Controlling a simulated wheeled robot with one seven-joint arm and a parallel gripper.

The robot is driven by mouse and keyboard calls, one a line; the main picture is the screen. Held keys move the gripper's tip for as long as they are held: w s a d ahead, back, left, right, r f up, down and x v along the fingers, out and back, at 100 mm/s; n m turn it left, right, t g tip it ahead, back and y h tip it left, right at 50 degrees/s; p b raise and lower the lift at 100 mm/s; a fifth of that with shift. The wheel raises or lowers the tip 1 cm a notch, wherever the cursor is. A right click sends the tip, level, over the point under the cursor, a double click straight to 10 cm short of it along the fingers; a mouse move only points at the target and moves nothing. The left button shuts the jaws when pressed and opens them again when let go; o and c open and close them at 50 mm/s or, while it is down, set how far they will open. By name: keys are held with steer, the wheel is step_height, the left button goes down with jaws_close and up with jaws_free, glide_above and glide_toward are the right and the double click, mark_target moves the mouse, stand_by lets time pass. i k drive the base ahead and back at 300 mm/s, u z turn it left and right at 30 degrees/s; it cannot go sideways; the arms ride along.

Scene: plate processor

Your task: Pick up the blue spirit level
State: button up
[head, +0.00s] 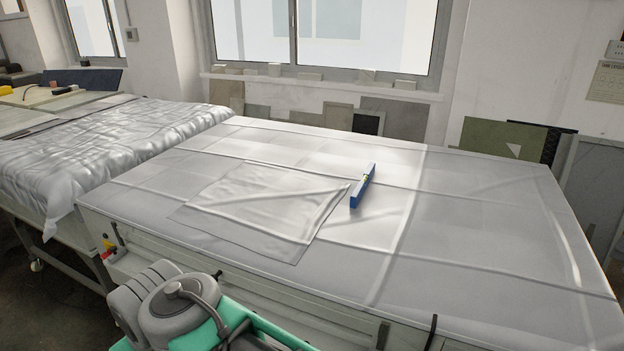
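The blue spirit level (361,189) lies on the sheet-covered table (470,220), a little right of the table's middle. It is a short blue bar with a small yellowish mark near its middle. It points away from me, its far end leaning slightly right. Its near end is beside the right corner of a loose grey sheet. Nothing covers the level. My gripper is not in view.
A loose grey sheet (265,210) lies flat on the table, left of the level. A second table under a crumpled cover (110,145) stands at the left. Flat panels (500,138) lean against the back wall. The tabletop's right side is clear.

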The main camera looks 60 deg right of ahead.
mark_target(359, 190)
steer(key=z, duration=0.3)
steer(key=i, duration=0.8)
steer(key=z, duration=0.75)
